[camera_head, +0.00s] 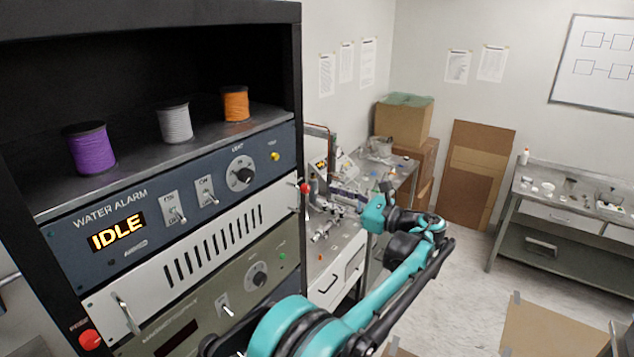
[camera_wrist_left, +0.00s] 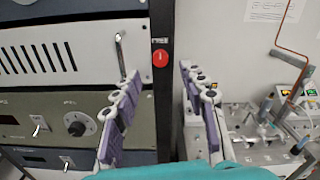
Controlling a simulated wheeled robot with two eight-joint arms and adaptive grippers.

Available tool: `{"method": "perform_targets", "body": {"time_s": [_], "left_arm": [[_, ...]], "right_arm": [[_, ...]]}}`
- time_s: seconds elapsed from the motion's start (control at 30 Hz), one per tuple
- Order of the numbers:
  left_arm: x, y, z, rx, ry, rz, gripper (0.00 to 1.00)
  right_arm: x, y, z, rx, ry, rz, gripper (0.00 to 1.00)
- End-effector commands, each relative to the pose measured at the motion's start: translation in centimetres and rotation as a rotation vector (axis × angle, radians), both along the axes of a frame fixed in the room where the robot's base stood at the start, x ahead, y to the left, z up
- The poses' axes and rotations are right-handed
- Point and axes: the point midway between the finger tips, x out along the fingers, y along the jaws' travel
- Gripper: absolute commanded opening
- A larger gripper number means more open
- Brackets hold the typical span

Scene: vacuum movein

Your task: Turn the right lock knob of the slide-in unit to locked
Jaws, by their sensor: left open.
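The slide-in unit is a light grey panel with dark vent slots (camera_head: 222,240), seated in the black rack; its right part also shows in the left wrist view (camera_wrist_left: 45,52). Its right lock knob (camera_head: 306,188) is red and sits at the rack's right post. In the left wrist view the knob (camera_wrist_left: 160,58) shows between and beyond the fingertips. I cannot tell which way it is turned. My left gripper (camera_head: 342,196) is open and empty, to the right of the knob and apart from it. Its spread fingers show in the left wrist view (camera_wrist_left: 162,78). My right gripper is not in view.
A red left knob (camera_head: 90,340) and a handle (camera_head: 126,314) are on the unit's left. The water alarm panel (camera_head: 185,200) is above, with thread spools on the shelf over it. A cluttered workbench (camera_head: 345,240) stands close on the right, behind my left arm.

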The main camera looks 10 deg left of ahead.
Motion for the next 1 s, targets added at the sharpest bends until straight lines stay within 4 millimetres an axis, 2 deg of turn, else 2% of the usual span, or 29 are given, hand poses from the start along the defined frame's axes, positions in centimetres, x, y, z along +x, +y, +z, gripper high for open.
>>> {"method": "perform_targets", "body": {"time_s": [0.2,0.33,0.7,0.77,0.87,0.9,1.0], "left_arm": [[1.2,3.7,0.1,-0.002,-0.001,0.002,0.43],[1.8,5.1,0.1,-0.003,-0.001,0.001,0.43],[2.1,5.8,0.0,-0.004,-0.002,-0.002,0.43],[2.1,5.8,0.0,-0.004,-0.002,-0.002,0.29],[2.1,5.8,0.0,-0.004,-0.002,-0.002,0.03],[2.1,5.8,0.0,-0.004,-0.002,-0.002,0.00],[2.1,5.8,0.0,-0.003,-0.002,-0.003,0.00]], "right_arm": [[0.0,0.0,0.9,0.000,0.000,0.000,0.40],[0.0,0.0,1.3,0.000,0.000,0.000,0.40],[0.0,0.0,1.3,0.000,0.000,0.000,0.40],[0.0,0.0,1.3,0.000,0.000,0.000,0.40],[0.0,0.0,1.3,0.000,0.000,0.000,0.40],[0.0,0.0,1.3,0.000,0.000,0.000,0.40],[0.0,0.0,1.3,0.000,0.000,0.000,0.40]]}}
